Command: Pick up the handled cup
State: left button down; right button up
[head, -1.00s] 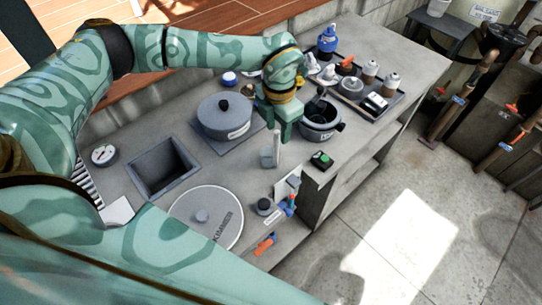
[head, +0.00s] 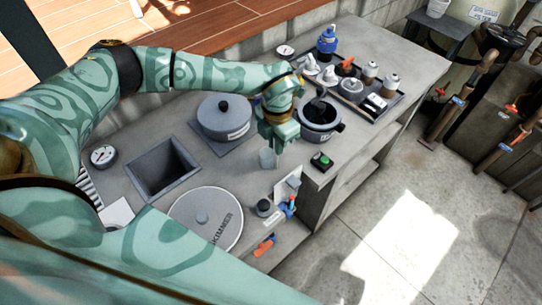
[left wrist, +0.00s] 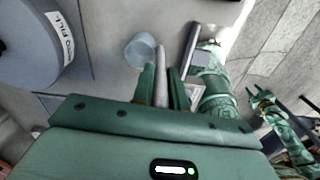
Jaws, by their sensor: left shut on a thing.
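The handled cup (head: 267,158) is a small translucent cup with a pale upright handle. It stands on the counter between the lidded pot and the counter's front edge. In the left wrist view the cup (left wrist: 141,50) is just beyond my fingertips and its pale handle (left wrist: 161,75) lies between them. My left gripper (head: 279,143) is shut on the handle; it also shows in the left wrist view (left wrist: 161,80). In the head view the gripper hides most of the handle. My right gripper (left wrist: 262,96) shows at the right of the left wrist view, its fingers apart and empty.
A green-button box (head: 321,160) sits near the front edge. A square sink (head: 163,168) and round skimmer lid (head: 206,218) lie left. A bottle tray (head: 392,106) is right.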

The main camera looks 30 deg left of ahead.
pick_arm(q)
jog(key=s+d+r, duration=0.8)
jog(key=d+r, duration=0.3)
jog(key=r, duration=0.2)
jog(key=shift+d, duration=0.25)
dwell(0.4)
